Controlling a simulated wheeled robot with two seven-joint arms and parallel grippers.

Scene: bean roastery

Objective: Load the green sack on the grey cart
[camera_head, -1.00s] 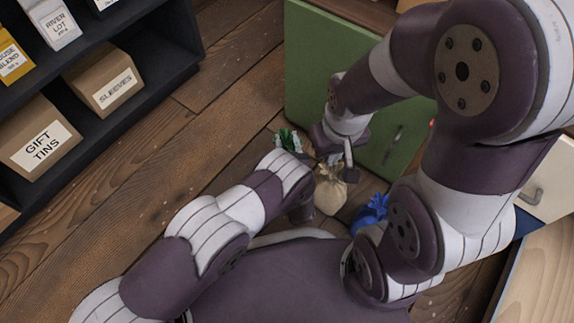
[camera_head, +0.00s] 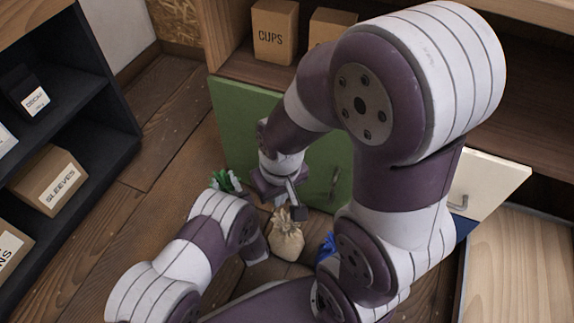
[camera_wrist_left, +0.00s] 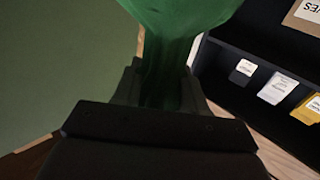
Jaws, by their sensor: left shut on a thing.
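The green sack (camera_head: 226,181) shows partly behind my left arm in the head view, in front of a green cabinet door. In the left wrist view, the green sack (camera_wrist_left: 180,28) fills the top, its narrow neck between the dark fingers of my left gripper (camera_wrist_left: 160,88), which is shut on it. My left gripper's fingers are hidden behind the arm in the head view. My right gripper (camera_head: 289,206) looks open and empty, pointing down just above a cream sack; I cannot tell if they touch. No grey cart can be made out.
The cream sack (camera_head: 287,238) stands on the wooden floor, with a blue sack (camera_head: 326,247) partly hidden to its right. The green door (camera_head: 235,125) is behind. A dark shelf (camera_head: 100,150) with boxes stands left, with bare floor between it and my left arm.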

